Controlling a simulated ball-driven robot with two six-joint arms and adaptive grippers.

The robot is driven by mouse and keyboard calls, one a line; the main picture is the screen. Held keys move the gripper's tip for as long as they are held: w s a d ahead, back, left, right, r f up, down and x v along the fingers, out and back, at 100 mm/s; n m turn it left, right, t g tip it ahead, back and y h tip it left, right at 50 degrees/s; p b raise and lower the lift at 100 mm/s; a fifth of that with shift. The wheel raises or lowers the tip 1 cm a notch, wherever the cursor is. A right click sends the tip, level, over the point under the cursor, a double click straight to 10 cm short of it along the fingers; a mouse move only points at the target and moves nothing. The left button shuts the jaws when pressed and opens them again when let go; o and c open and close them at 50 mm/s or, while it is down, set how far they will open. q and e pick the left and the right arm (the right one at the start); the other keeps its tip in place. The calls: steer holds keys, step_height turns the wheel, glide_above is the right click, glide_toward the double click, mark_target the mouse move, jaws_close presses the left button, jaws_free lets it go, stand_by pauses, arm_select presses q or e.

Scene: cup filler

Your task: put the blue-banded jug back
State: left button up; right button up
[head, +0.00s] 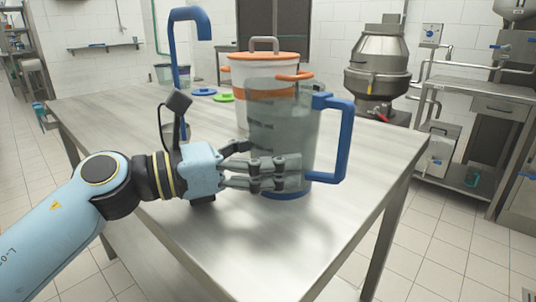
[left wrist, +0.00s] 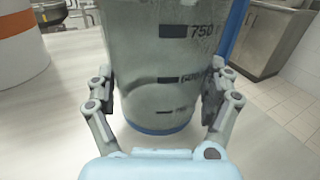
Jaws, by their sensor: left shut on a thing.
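The blue-banded jug (head: 283,128) is clear, with a blue handle on its right side and a blue band around its base. It stands upright over the front part of the steel table (head: 225,225). My left gripper (head: 272,165) is shut around the jug's lower body, its fingers on either side. In the left wrist view the jug (left wrist: 160,50) fills the middle, showing dark measuring marks, between the fingers of the gripper (left wrist: 158,88). I cannot tell whether the base touches the table. My right gripper is out of view.
A white container with an orange band and orange lid (head: 264,57) stands close behind the jug. Blue (head: 204,92) and green (head: 223,97) lids lie behind it to the left. A tall blue hooked handle (head: 184,45) rises at left. The table's front left is clear.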

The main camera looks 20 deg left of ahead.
arm_select(q)
steer(key=o, duration=1.2)
steer(key=shift+w+f, duration=0.1)
steer(key=shift+f, duration=0.15)
steer(key=shift+o, duration=1.2)
steer(key=shift+a, duration=0.1)
steer(key=shift+o, duration=0.3)
steer(key=shift+r, duration=0.1)
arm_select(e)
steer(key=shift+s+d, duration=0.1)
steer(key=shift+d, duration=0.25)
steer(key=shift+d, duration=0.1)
